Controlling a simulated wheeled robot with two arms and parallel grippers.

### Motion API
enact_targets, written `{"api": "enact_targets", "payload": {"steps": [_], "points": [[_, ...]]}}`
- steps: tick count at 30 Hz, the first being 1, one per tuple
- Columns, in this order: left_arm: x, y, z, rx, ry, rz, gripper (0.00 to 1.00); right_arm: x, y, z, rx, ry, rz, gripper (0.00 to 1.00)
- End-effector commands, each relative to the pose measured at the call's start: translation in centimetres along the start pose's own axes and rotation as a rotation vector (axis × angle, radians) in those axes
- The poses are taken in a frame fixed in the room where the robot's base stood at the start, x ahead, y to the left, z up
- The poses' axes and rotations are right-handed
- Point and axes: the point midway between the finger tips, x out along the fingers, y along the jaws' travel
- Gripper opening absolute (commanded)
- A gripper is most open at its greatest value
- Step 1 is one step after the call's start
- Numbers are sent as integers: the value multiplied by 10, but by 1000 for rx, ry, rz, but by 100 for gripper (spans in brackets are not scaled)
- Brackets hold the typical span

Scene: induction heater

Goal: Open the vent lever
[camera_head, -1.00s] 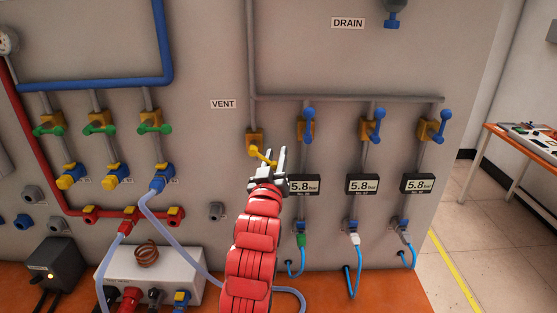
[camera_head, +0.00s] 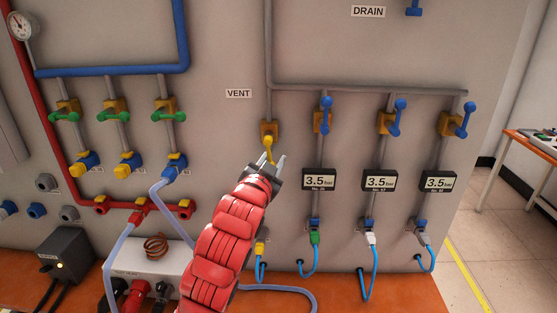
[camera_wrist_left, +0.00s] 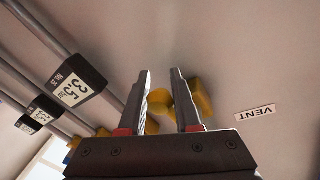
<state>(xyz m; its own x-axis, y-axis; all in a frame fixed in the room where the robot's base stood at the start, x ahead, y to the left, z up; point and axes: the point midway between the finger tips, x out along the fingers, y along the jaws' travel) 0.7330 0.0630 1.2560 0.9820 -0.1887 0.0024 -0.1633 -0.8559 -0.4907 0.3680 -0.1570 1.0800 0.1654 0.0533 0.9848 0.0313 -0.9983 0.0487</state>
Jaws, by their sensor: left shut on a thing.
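The yellow vent lever (camera_head: 268,147) is on the pipe below the VENT label (camera_head: 238,93). It hangs down from its valve body (camera_head: 268,130), roughly in line with the pipe. My left gripper (camera_head: 272,162) reaches up from below and is shut on the lever's lower end. The left wrist view shows the yellow lever (camera_wrist_left: 160,99) between the fingers of the gripper (camera_wrist_left: 161,82), with more yellow valve parts behind the right finger. The fingers hide part of the lever. My right gripper is not in view.
Blue-handled valves (camera_head: 324,116) stand to the right, above displays (camera_head: 320,180) reading 3.5 bar. Green-handled valves (camera_head: 114,117) are on the left. Thin blue hoses and plugs hang below the displays. A grey box (camera_head: 65,254) and a white unit stand on the orange bench.

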Motion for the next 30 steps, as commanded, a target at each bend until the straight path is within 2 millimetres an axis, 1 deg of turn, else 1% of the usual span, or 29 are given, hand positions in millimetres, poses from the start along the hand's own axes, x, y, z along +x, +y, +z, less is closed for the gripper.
{"api": "enact_targets", "payload": {"steps": [9,22,23,24,27,30], "points": [[-1,-4,4,74,-18,8,0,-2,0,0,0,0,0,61],[-1,-4,4,80,-18,8,0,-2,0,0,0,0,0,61],[-1,-4,4,80,-18,8,37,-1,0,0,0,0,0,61],[-1,-4,4,80,-18,8,44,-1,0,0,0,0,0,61],[-1,-4,3,79,-17,8,61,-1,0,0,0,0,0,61],[-1,-4,3,79,-17,8,61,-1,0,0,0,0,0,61]]}}
